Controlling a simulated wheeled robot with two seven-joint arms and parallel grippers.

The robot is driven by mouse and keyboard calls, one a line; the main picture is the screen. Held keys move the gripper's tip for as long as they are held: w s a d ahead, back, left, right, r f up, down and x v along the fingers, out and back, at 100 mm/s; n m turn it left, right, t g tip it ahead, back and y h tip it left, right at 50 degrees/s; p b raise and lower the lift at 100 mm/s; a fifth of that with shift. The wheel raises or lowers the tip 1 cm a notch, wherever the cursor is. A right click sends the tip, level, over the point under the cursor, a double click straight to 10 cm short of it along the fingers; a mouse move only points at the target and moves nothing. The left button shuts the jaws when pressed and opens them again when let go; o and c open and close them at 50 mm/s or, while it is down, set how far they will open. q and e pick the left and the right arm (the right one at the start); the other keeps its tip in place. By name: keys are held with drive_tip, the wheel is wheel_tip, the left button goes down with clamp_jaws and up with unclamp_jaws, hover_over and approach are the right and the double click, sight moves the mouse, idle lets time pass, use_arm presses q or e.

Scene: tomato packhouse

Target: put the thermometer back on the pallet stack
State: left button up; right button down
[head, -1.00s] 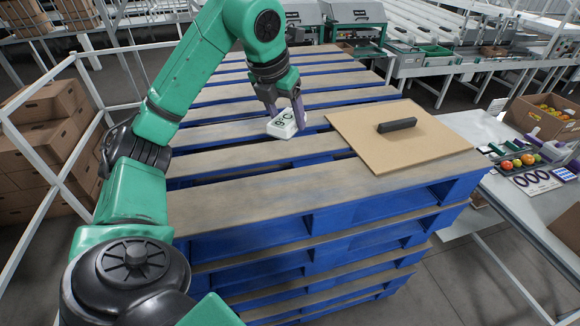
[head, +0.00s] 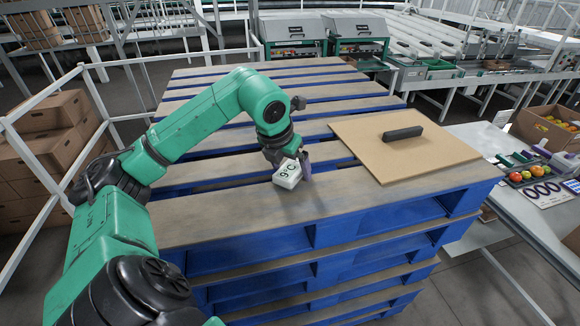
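The thermometer (head: 287,175) is a small white box with a dark "9°C" on its face. It is tilted in the fingers of my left gripper (head: 293,167), close above the front boards of the pallet stack (head: 235,213). I cannot tell whether its lower edge touches the wood. One grey finger shows on its right side; the other is mostly hidden behind the thermometer and wrist. The pallet stack is blue with grey-brown top boards. My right gripper is not in view.
A tan board with a black handle (head: 402,133) lies on the right of the stack top. The boards around the thermometer are bare. A white table (head: 530,215) with fruit stands at the right, a white rail frame (head: 45,185) and cartons (head: 35,160) at the left.

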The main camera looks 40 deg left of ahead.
use_arm(q)
drive_tip(key=shift+r, duration=0.25)
drive_tip(key=shift+s+r, duration=0.15)
drive_tip(key=shift+r, duration=0.2)
drive_tip(key=p+v, duration=0.1)
drive_tip(key=v, duration=1)
drive_tip(key=shift+d+f, duration=0.1)
